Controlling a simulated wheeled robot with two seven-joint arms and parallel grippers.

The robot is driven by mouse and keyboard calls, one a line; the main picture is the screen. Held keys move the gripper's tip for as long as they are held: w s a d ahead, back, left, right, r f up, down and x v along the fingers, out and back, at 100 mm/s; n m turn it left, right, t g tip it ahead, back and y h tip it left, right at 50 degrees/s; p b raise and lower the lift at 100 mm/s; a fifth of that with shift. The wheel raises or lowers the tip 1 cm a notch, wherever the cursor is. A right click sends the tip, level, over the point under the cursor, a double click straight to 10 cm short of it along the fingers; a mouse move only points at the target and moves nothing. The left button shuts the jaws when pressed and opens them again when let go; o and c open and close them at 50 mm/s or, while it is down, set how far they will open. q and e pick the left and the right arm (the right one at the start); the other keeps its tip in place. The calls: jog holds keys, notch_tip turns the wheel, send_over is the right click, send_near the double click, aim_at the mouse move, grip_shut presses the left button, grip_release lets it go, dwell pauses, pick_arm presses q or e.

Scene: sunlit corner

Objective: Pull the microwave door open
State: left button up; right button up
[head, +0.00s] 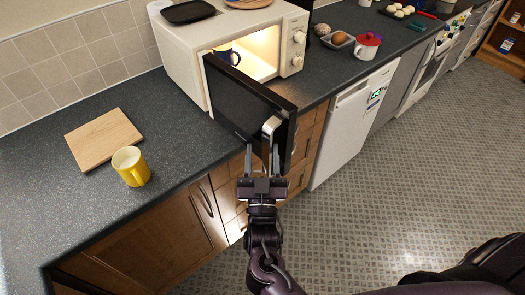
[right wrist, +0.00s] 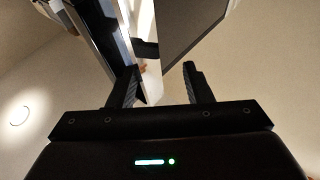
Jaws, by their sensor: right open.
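The white microwave (head: 180,52) stands on the dark counter, its lit inside showing. Its dark door (head: 235,97) is swung well out over the counter's front edge. The pale handle (head: 271,125) is on the door's outer end. My right gripper (head: 262,160) is open at the door's end, just below the handle's top. In the right wrist view, the two fingers (right wrist: 160,82) are apart, and the shiny handle (right wrist: 147,45) reaches down close to the left finger. I cannot tell whether they touch. My left gripper is not in view.
A blue mug (head: 232,57) is at the microwave opening. A yellow mug (head: 131,168) and a wooden board (head: 103,138) are on the left counter. A red-lidded pot (head: 367,46) and a bowl (head: 338,40) stand to the right. The floor (head: 400,190) at right is clear.

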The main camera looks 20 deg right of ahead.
jog(key=b+v, duration=0.2)
jog(key=v, duration=0.4)
jog(key=shift+s, duration=0.35)
jog(key=shift+a+f, duration=0.15)
jog(key=shift+c, duration=0.4)
